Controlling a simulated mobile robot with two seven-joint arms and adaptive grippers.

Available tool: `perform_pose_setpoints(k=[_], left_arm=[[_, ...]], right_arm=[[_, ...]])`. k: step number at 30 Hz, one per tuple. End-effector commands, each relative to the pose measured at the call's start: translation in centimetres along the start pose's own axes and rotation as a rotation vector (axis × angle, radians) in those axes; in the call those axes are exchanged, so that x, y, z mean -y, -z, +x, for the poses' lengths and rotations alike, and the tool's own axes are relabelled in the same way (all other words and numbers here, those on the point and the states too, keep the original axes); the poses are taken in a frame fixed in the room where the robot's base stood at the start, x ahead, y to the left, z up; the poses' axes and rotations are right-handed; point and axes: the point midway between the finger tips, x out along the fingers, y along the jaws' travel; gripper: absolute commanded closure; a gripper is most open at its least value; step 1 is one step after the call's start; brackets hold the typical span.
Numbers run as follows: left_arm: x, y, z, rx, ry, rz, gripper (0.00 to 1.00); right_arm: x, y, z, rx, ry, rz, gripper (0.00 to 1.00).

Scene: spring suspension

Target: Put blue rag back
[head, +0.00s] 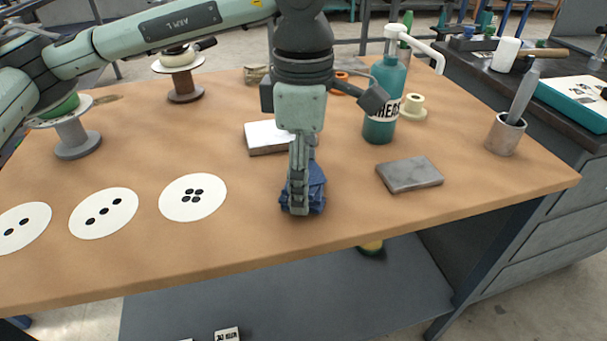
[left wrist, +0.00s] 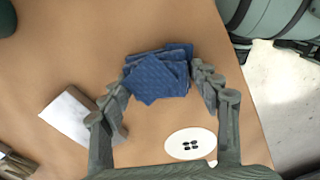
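The blue rag (head: 317,188) lies folded in several layers near the front edge of the wooden table, partly hidden behind my left gripper (head: 299,208). In the left wrist view the rag (left wrist: 158,76) lies between the two spread fingers of my left gripper (left wrist: 160,82). The fingers stand on either side of the rag, close to its edges; whether they touch it is hard to tell. My right gripper is not in view.
A teal pump bottle (head: 386,98), a grey block (head: 409,174) and a white-topped block (head: 266,138) stand nearby. White discs with black dots (head: 193,197) lie to the left. A metal cup (head: 505,135) is at the right. Spools (head: 77,138) stand at the left.

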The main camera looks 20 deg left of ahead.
Motion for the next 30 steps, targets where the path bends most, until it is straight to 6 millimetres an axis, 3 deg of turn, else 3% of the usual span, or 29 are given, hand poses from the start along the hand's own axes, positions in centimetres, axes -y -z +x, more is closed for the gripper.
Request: perform_pose_setpoints(k=[3, 15, 17, 30], left_arm=[[0.0, 0.0, 0.0, 0.0, 0.0, 0.0, 0.2], [0.0, 0.0, -0.4, 0.0, 0.0, 0.0, 0.2], [0.0, 0.0, -0.7, 0.001, -0.001, 0.0, 0.2], [-0.1, -0.1, -9.8, 0.001, -0.002, 0.0, 0.2]], right_arm=[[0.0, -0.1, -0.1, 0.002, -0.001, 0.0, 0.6], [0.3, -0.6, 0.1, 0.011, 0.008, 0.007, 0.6], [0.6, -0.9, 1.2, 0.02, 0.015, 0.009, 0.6], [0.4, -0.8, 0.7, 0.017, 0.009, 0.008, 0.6]])
